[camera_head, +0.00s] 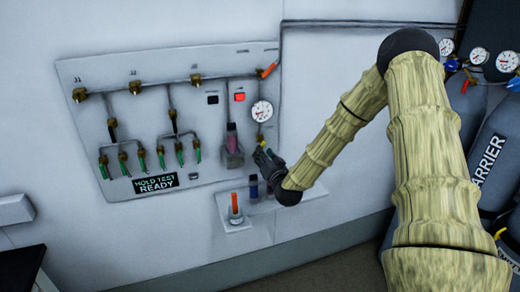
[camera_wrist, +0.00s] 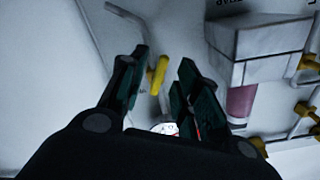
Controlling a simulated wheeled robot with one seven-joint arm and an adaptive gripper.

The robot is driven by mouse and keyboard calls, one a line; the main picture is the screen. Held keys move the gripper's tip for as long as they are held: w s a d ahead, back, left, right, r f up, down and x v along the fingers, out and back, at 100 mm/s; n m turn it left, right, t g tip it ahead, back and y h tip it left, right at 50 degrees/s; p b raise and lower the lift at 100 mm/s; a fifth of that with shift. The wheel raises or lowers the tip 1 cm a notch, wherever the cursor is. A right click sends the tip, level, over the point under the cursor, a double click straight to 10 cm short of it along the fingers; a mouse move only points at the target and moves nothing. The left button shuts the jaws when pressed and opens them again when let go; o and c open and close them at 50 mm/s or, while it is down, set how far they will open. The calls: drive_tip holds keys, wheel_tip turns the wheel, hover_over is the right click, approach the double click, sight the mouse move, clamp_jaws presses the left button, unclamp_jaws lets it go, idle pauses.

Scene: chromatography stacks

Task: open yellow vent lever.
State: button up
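The yellow vent lever (camera_wrist: 158,74) shows in the wrist view on a thin grey pipe against the white panel. In the head view my gripper (camera_head: 262,156) is at the panel's lower right, just below the round gauge (camera_head: 262,111). A small yellow bit of the lever (camera_head: 261,141) shows there, partly hidden by my gripper.
The wall panel (camera_head: 95,75) carries pipes and several green-handled valves (camera_head: 160,155). A grey block (camera_wrist: 262,50) with a purple-pink cylinder stands close right of my fingers. Below is a small shelf (camera_head: 300,205) with vials. Gas cylinders (camera_head: 485,150) stand at the right.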

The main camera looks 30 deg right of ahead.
drive_tip(key=shift+p+x, duration=0.4)
drive_tip(key=shift+x, duration=1.65)
drive_tip(key=shift+a, duration=0.1)
clamp_jaws()
